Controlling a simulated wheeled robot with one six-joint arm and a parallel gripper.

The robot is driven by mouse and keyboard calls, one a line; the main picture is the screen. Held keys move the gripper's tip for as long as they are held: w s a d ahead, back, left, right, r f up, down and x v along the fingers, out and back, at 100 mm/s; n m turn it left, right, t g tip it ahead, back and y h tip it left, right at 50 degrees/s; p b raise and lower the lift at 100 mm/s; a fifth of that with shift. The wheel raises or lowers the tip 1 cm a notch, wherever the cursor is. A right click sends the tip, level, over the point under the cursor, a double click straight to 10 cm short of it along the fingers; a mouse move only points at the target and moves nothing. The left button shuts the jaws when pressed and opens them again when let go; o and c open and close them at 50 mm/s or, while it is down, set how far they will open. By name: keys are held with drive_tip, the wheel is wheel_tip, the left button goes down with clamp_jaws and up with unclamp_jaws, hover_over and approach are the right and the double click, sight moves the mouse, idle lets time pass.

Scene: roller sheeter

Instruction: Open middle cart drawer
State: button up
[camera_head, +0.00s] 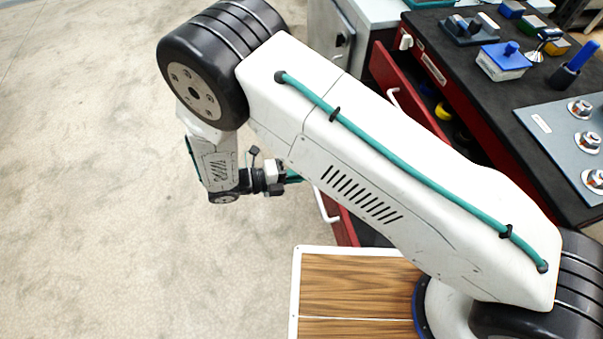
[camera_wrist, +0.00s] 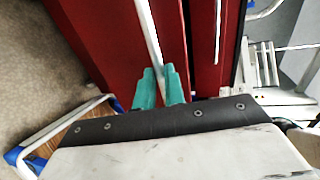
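The cart is red with a dark top (camera_head: 470,70). An upper drawer (camera_head: 382,68) stands partly open with a pale handle (camera_head: 394,98). A lower red drawer front (camera_head: 346,229), partly hidden by my arm, stands out from the cart with a dark gap behind it. I cannot tell for certain that it is the middle one. Its pale bar handle (camera_head: 326,207) shows also in the wrist view (camera_wrist: 148,28). My gripper (camera_head: 293,178) is at this handle. In the wrist view, its teal fingers (camera_wrist: 159,84) lie close on both sides of the bar and look shut on it.
A wood-topped, white-edged surface (camera_head: 350,290) is below my arm. The cart top carries a blue-and-white box (camera_head: 503,60), a grey plate with knobs (camera_head: 565,135) and other small items. A grey cabinet (camera_head: 345,30) stands behind. The floor (camera_head: 90,180) at left is clear.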

drive_tip(key=shift+o, duration=0.4)
drive_tip(key=v, duration=0.7)
drive_tip(key=shift+s+a, duration=0.15)
drive_tip(key=shift+a, duration=0.2)
